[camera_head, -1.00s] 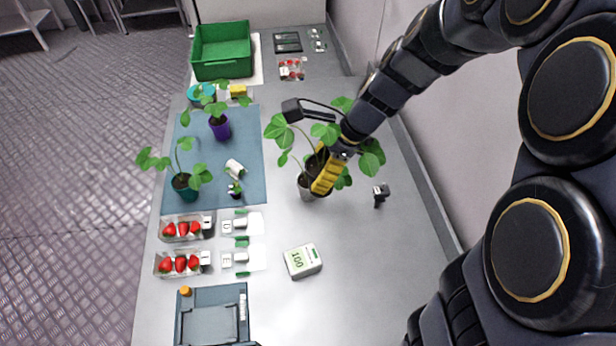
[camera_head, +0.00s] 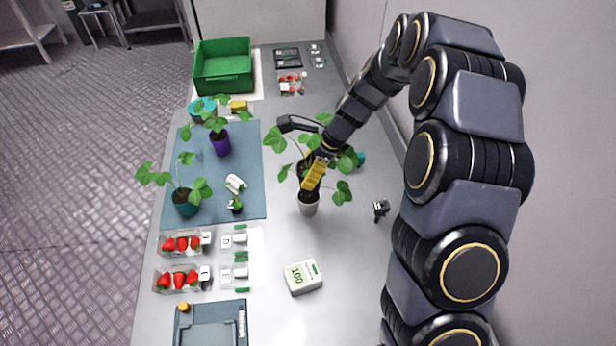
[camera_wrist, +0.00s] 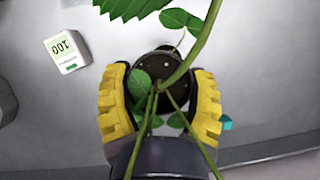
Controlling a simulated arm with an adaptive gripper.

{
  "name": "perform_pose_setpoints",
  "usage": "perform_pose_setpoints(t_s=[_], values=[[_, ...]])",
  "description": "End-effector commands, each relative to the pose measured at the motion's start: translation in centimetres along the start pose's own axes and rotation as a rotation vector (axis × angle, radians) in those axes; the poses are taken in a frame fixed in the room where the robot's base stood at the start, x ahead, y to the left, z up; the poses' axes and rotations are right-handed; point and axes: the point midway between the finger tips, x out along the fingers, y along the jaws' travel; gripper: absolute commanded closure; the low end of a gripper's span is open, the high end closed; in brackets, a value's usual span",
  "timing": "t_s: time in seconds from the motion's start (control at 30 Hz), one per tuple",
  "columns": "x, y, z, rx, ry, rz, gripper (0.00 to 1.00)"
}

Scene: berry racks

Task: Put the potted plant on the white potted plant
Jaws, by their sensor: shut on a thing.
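A white pot (camera_head: 308,205) stands on the bench, below and in front of my gripper in the head view. Leaves (camera_head: 342,192) spread beside it. My gripper (camera_head: 314,174) has yellow fingers and is shut on a potted plant, just above and behind the white pot. In the wrist view, the held plant's dark soil (camera_wrist: 165,75) and green stems show between the fingers (camera_wrist: 162,105). Its pot is mostly hidden by the gripper and leaves. I cannot tell whether it touches the white pot.
A purple-potted plant (camera_head: 221,144) and a teal-potted plant (camera_head: 187,205) stand on the blue mat (camera_head: 250,150). A small dark device (camera_head: 381,209) lies to the right. Strawberry boxes (camera_head: 182,279) are front left.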

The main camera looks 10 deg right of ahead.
Motion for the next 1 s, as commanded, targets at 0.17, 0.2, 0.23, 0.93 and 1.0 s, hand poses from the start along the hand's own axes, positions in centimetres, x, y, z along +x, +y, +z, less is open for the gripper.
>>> perform_pose_setpoints(t_s=[0.17, 0.2, 0.23, 0.93, 1.0], values=[[1.0, -1.0, -0.2, 0.0, -0.001, -0.003, 0.73], [1.2, -1.1, -0.2, 0.0, -0.001, -0.002, 0.73], [1.3, -1.2, -0.2, 0.001, -0.001, -0.002, 0.73], [4.7, -1.4, -1.7, 0.0, -0.001, -0.002, 0.19], [4.7, -1.4, -1.7, 0.0, -0.001, -0.002, 0.1]])
